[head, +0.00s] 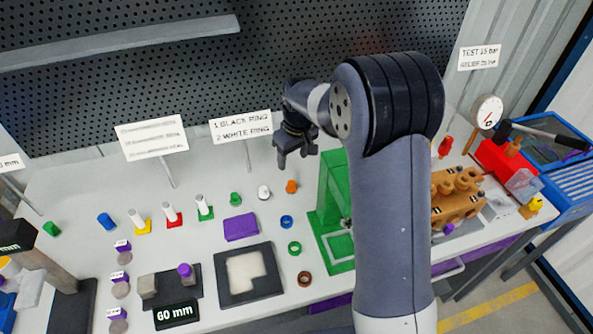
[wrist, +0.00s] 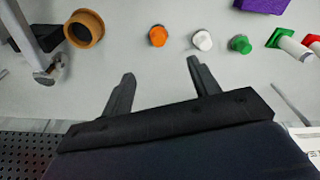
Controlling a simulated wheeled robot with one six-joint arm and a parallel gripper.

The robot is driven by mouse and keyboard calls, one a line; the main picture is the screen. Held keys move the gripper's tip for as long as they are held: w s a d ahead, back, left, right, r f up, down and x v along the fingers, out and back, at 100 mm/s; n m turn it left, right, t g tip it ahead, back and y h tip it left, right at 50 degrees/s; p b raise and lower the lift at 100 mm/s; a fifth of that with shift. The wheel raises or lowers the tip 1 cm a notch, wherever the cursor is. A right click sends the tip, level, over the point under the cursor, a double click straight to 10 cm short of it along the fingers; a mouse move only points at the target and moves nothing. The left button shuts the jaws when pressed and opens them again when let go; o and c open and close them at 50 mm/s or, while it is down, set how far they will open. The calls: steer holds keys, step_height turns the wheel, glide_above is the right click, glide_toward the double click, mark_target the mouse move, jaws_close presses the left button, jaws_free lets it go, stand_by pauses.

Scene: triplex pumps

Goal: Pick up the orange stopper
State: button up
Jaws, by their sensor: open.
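The orange stopper (head: 291,186) stands on the grey bench, at the right end of a row with a white stopper (head: 264,192) and a green stopper (head: 235,199). In the wrist view the orange stopper (wrist: 158,36) lies beyond the fingertips, between their lines, with the white stopper (wrist: 202,40) and green stopper (wrist: 240,44) to its right. My gripper (head: 296,153) hangs above the bench, just behind the orange stopper in the head view. In the wrist view my gripper (wrist: 160,68) has its two dark fingers apart with nothing between them.
A green stand (head: 333,190) rises close to the right of the orange stopper. Blue ring (head: 287,222) and green ring (head: 294,248) lie in front. A purple block (head: 241,227) is to the left. A sign (head: 241,127) stands behind. An orange-brown ring (wrist: 84,28) shows at the wrist view's left.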

steer(key=p, duration=0.2)
glide_above(291, 182)
step_height(291, 182, down, 6)
steer(key=shift+w+d+f, duration=0.1)
steer(key=shift+d, duration=0.05)
steer(key=shift+f+p, duration=0.9)
steer(key=shift+f, duration=1.95)
steer(key=shift+c, duration=0.5)
steer(key=c, duration=1)
steer(key=shift+r, duration=0.1)
step_height(291, 182, up, 18)
steer(key=b, duration=0.3)
steer(key=shift+b, duration=0.35)
